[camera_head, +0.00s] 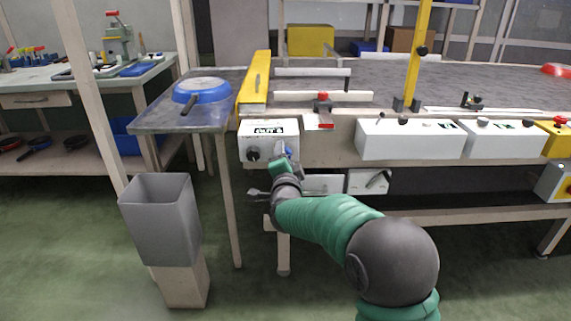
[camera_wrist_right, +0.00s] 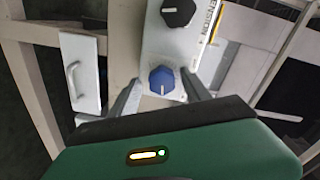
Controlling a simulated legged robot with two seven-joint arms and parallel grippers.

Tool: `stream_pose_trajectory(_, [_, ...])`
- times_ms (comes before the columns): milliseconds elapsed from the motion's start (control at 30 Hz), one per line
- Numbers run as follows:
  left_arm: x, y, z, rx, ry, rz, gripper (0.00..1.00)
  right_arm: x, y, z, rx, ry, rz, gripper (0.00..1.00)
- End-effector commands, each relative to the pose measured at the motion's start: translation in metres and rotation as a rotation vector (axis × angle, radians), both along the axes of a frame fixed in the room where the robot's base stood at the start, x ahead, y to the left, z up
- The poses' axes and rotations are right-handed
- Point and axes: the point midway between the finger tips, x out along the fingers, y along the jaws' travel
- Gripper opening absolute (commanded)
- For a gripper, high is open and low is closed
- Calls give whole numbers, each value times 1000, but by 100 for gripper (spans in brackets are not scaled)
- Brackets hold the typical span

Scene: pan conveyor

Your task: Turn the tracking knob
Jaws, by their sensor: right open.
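A white control box (camera_head: 262,142) hangs on the front of the conveyor, with a black knob (camera_head: 253,154) at its left. In the right wrist view the black knob (camera_wrist_right: 178,12) sits beside a label reading "TENSION", and a blue knob (camera_wrist_right: 163,78) with a white pointer line lies nearer to me. No label for the blue knob is readable. My right gripper (camera_head: 284,162) is open at the box, partly hiding its lower right. In the wrist view its fingers (camera_wrist_right: 161,92) stand on either side of the blue knob; contact is unclear. My left gripper is out of view.
A grey bin (camera_head: 160,210) stands left of the box. A side table (camera_head: 165,122) holds a blue pan (camera_head: 202,91). More white boxes (camera_head: 408,138) line the conveyor front to the right. A small box with a black lever (camera_head: 369,181) is below.

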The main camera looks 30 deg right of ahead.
Motion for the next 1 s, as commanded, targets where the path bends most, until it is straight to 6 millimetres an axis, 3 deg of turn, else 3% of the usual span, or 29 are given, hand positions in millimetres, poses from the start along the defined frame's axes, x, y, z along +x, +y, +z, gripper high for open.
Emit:
stream_pose_trajectory(167, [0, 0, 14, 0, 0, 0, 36, -23, 16, 5, 0, 2, 2, 56])
stream_pose_trajectory(600, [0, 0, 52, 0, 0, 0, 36, -125, 78, 6, 1, 3, 2, 56])
stream_pose_trajectory(767, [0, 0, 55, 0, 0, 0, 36, -140, 87, 4, 0, 2, 0, 56])
stream_pose_trajectory(1000, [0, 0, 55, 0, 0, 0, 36, -141, 87, 2, 1, 2, -1, 56])
